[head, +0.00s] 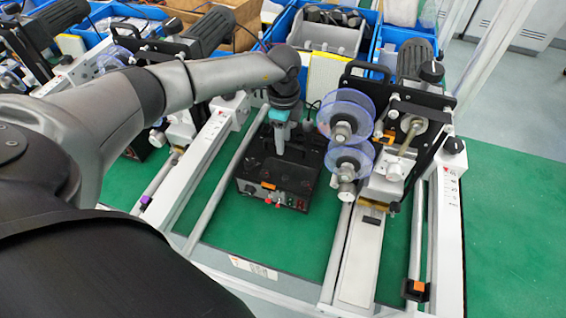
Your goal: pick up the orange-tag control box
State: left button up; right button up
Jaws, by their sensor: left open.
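The control box (279,178) is black with a small orange tag (267,185) on its front upper edge and red and other coloured knobs on its front face. It sits on the green mat between the two coder machines. My left gripper (280,143) is open and points down over the back part of the box. Its fingers hide part of the box top, and I cannot tell whether they touch it. My right gripper is not in view.
A coder machine with clear blue reels (345,112) stands close to the right of the box. White and metal rails (214,185) run along its left. Blue bins (405,36) stand behind. Green mat (270,232) is bare in front of the box.

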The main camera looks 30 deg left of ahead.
pick_arm(q)
jog(key=shift+f, duration=0.2)
dwell(0.3)
jog(key=shift+c, duration=0.4)
grip_shut()
dwell(0.9)
jog(key=shift+w+r, duration=0.15)
jog(key=shift+r, duration=0.05)
